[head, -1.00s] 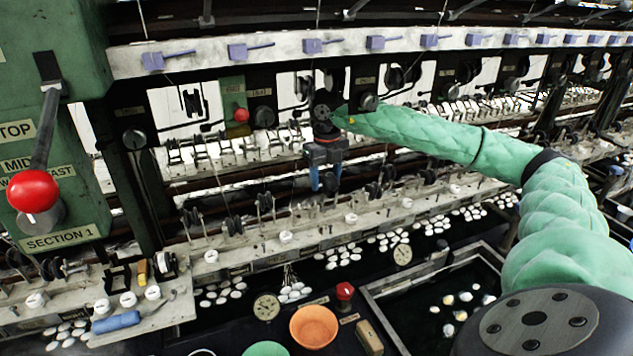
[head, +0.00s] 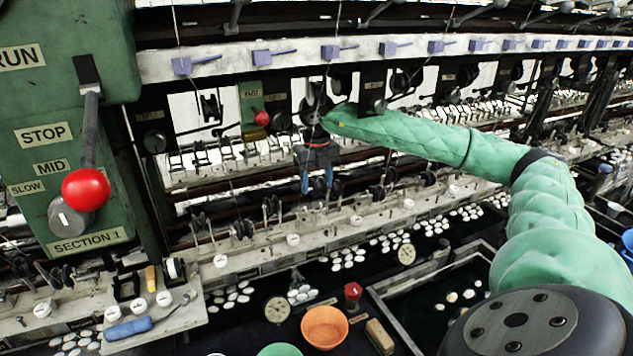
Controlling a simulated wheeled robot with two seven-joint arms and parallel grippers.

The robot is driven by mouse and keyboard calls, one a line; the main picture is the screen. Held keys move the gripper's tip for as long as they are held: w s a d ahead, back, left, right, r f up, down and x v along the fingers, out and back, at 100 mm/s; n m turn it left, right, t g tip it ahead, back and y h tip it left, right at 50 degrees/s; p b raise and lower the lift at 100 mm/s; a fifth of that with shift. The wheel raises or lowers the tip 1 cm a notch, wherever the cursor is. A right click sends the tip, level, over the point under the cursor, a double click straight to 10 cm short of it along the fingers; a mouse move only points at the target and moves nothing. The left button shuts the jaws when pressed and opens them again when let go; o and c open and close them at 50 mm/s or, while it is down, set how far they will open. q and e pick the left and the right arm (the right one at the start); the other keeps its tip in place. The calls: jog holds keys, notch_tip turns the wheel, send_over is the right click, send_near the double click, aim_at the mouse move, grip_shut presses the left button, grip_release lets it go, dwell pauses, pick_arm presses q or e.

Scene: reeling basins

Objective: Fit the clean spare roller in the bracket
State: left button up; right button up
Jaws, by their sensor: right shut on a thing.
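My right gripper (head: 317,183) hangs pointing down at the end of my green-sleeved arm, in front of the reeling frame and over the rail of small rollers. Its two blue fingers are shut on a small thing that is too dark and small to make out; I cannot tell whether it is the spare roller. On the shelf at lower left, a pale roller (head: 175,268) sits in a small stand, and an empty-looking dark bracket (head: 125,287) stands to its left. Dark rollers in brackets line the rail (head: 243,229) below the gripper. My left gripper is not in view.
A green control box (head: 70,130) with a red-knobbed lever (head: 86,188) stands at left. An orange bowl (head: 325,327) and a red knob (head: 353,291) are at the front.

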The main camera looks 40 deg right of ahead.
aim_at(314, 195)
jog(key=shift+w+a, duration=0.15)
jog(key=shift+a, duration=0.25)
jog(key=shift+a+f, duration=0.1)
jog(key=shift+f, duration=0.05)
jog(key=shift+d+f+b, duration=0.2)
jog(key=shift+f+b, duration=0.15)
jog(key=shift+f, duration=0.45)
jog(key=shift+a+f+b, duration=0.1)
jog(key=shift+f+b, duration=0.2)
jog(key=shift+f, duration=0.9)
pick_arm(q)
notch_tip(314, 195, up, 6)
jog(key=b, duration=0.1)
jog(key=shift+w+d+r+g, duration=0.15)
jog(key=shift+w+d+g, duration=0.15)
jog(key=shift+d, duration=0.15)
pick_arm(e)
jog(key=shift+f, duration=0.5)
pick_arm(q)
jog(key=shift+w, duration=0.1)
